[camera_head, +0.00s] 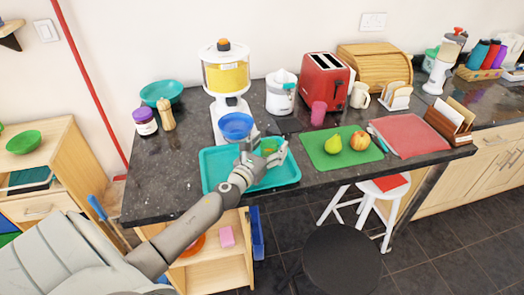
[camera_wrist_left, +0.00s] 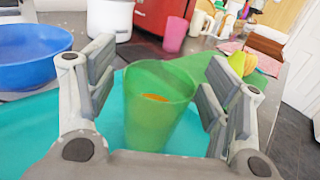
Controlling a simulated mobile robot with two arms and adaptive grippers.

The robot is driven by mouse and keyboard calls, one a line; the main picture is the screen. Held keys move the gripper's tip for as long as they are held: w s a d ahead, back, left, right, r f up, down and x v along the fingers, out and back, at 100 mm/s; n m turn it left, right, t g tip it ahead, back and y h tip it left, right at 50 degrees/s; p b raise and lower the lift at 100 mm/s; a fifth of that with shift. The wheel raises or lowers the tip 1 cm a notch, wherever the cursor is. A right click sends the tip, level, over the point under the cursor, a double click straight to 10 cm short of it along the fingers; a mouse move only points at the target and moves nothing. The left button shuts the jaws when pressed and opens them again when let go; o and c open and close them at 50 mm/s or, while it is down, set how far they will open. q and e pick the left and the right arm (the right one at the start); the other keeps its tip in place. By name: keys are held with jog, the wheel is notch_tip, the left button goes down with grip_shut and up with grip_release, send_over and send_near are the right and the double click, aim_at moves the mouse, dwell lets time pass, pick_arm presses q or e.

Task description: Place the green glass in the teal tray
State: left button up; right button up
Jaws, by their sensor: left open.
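The green glass (camera_wrist_left: 158,112) stands upright between the spread fingers of my left gripper (camera_wrist_left: 155,95) in the left wrist view. A gap shows on both sides of it. An orange patch shows in or through the glass. In the head view the glass (camera_head: 268,146) is partly hidden behind my left gripper (camera_head: 266,158), over the teal tray. The teal tray (camera_head: 213,172) lies on the dark counter near its front edge, and also shows around the glass in the left wrist view (camera_wrist_left: 30,135). The glass appears to be in the tray; its base is hidden. My right gripper is out of view.
A blue bowl (camera_head: 235,126) is at the tray's back left, before the blender (camera_head: 227,80). A pink cup (camera_head: 318,113) stands behind the board. The counter left of the tray is clear.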

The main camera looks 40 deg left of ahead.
pick_arm(q)
jog(key=s, duration=0.3)
jog(key=s+b, duration=0.1)
jog(key=s, duration=0.3)
jog(key=s+b, duration=0.1)
jog(key=s, duration=0.2)
jog(key=shift+s+d, duration=0.35)
jog(key=shift+d, duration=0.05)
jog(key=shift+s+r, duration=0.1)
jog(key=shift+s, duration=0.55)
